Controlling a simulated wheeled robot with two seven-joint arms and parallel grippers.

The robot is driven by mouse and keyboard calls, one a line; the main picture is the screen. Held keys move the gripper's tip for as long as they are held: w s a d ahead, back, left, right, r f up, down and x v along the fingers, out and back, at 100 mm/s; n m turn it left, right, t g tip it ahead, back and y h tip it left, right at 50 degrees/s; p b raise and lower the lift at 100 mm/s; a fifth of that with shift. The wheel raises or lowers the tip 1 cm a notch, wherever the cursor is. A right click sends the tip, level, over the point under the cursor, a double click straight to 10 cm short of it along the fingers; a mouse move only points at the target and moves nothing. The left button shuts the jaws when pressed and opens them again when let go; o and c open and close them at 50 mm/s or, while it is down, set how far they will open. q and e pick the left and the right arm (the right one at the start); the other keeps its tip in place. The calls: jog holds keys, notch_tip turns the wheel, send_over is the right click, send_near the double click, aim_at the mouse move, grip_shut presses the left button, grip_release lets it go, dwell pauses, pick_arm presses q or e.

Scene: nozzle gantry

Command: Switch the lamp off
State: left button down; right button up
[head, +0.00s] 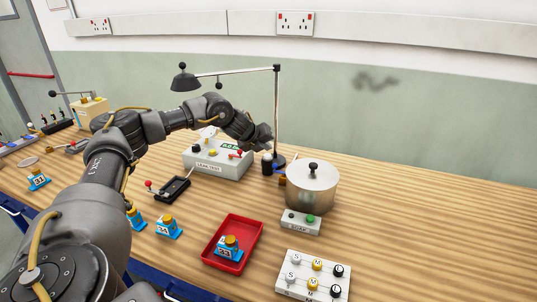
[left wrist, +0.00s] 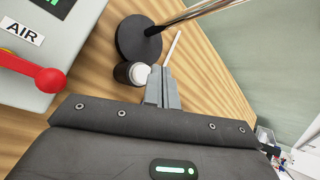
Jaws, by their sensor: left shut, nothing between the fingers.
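The lamp (head: 276,110) stands behind the pot, with a dark round base, an upright post and a long arm to the left. Its dark shade (head: 185,80) hangs at the arm's left end, and a small dark ball (head: 219,85) hangs under the arm. I cannot tell whether it is lit. My left gripper (head: 268,148) is shut and empty, close to the lower post. In the left wrist view the fingers (left wrist: 160,90) are beside a black cylinder with a white top (left wrist: 131,73), near the lamp's base (left wrist: 137,40); contact is unclear. My right gripper is not in view.
A grey leak-test box (head: 218,165) with a red lever stands left of the lamp. A steel pot (head: 312,190) stands right of it. A red tray (head: 232,262) and a white knob panel (head: 313,276) lie nearer. The table's right side is clear.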

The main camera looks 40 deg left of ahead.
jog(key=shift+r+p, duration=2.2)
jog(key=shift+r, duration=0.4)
